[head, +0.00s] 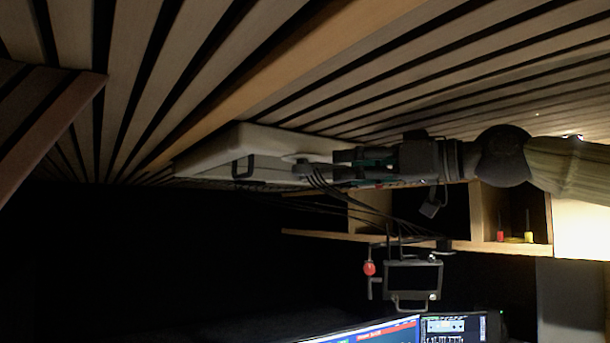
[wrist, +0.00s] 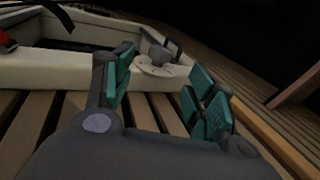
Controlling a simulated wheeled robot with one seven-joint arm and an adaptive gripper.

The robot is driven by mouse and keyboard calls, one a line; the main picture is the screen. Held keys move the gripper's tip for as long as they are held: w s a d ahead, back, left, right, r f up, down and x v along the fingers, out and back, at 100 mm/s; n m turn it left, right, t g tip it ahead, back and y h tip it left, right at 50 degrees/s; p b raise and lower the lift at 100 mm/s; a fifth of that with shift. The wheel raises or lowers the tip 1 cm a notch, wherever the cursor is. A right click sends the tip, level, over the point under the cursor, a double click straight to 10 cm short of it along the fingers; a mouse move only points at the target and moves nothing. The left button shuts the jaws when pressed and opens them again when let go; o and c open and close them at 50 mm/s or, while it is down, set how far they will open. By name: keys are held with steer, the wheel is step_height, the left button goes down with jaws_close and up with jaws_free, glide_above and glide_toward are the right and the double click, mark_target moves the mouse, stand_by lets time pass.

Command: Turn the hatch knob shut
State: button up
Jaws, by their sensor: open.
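The hatch (head: 215,152) is an off-white, box-like frame set in the slatted wooden ceiling. Its knob (wrist: 158,53) is grey and sits on a pale round base on the hatch rim in the wrist view. In the head view the grey knob (head: 308,170) is small and dark, just left of my fingertips. My gripper (head: 340,164) points left at it, with jaws apart and empty. In the wrist view my gripper (wrist: 162,64) has its green-padded fingers spread, one on each side of the knob, which lies beyond the tips. Contact is not visible. The knob's exact angle is hard to tell.
A black handle (head: 243,168) is on the hatch. Dark cables (head: 365,207) hang below my gripper. Below are a wooden shelf (head: 483,213), a small framed monitor (head: 412,276) with a red ball (head: 369,268) beside it, and lit screens (head: 455,328). A wooden board (head: 50,140) juts in at left.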

mark_target(304, 175)
steer(key=p+x, duration=0.5)
steer(key=x, duration=0.4)
steer(key=shift+w+a+r, duration=0.1)
steer(key=shift+w+a, duration=0.05)
steer(key=shift+a, duration=0.15)
steer(key=shift+w+a, duration=0.35)
steer(key=shift+a, duration=0.15)
steer(key=c, duration=1)
steer(key=shift+c, duration=0.2)
